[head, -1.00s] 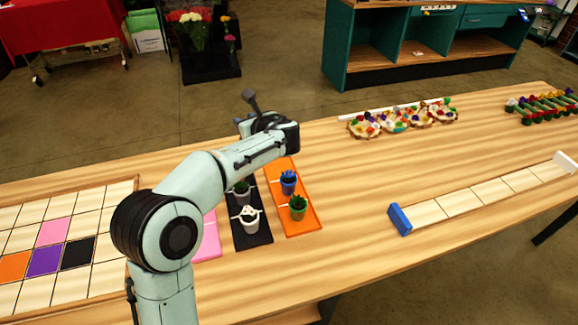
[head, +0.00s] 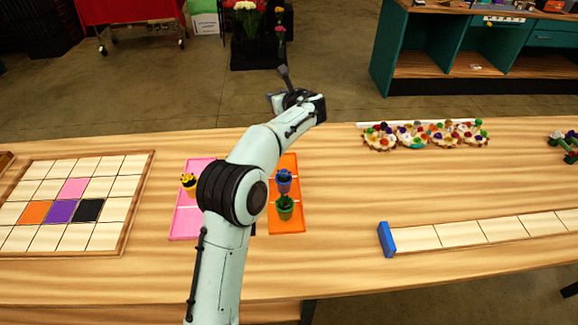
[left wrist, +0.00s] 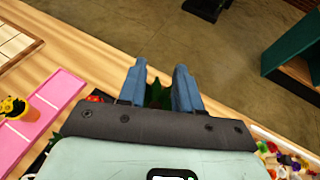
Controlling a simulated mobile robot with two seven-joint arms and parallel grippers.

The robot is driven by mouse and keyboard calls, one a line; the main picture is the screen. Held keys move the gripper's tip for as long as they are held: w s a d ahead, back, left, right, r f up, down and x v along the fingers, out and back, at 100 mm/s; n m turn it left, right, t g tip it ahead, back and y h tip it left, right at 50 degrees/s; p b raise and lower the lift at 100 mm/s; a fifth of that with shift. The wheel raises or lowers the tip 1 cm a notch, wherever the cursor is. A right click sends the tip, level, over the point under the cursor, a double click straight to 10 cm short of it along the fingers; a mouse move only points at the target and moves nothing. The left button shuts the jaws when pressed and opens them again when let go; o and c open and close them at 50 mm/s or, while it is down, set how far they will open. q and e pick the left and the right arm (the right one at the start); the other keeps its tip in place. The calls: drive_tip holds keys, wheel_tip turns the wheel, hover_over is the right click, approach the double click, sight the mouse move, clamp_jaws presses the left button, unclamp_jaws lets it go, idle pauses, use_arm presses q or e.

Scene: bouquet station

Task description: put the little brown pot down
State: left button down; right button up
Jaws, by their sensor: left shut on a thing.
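My left gripper (left wrist: 160,82) has its two blue-grey fingers shut on a potted plant. Dark green leaves (left wrist: 158,95) show between the fingers in the left wrist view, but the pot itself is hidden, so its brown colour cannot be seen. In the head view the left gripper (head: 277,101) is beyond the table's far edge in the picture, mostly hidden by its own wrist. My right gripper is not in view.
A framed tile grid (head: 110,188) with coloured squares lies at left. Flower-covered wreaths (head: 425,136) sit at the back right. A tiled strip with a blue end block (head: 386,239) lies at right. Bare table shows between the orange tray and this strip.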

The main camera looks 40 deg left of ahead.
use_arm(q)
drive_tip(key=shift+f, duration=0.1)
drive_tip(key=shift+a+f+b, duration=0.1)
drive_tip(key=shift+f+b, duration=1.8)
drive_tip(key=shift+f, duration=7.95)
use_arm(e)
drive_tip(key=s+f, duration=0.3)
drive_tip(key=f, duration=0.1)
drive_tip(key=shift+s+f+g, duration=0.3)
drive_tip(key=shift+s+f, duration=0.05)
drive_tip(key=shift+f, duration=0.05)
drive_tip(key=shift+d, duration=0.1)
use_arm(q)
drive_tip(key=c, duration=1.2)
unclamp_jaws()
drive_tip(key=shift+f, duration=0.25)
drive_tip(key=o, duration=0.4)
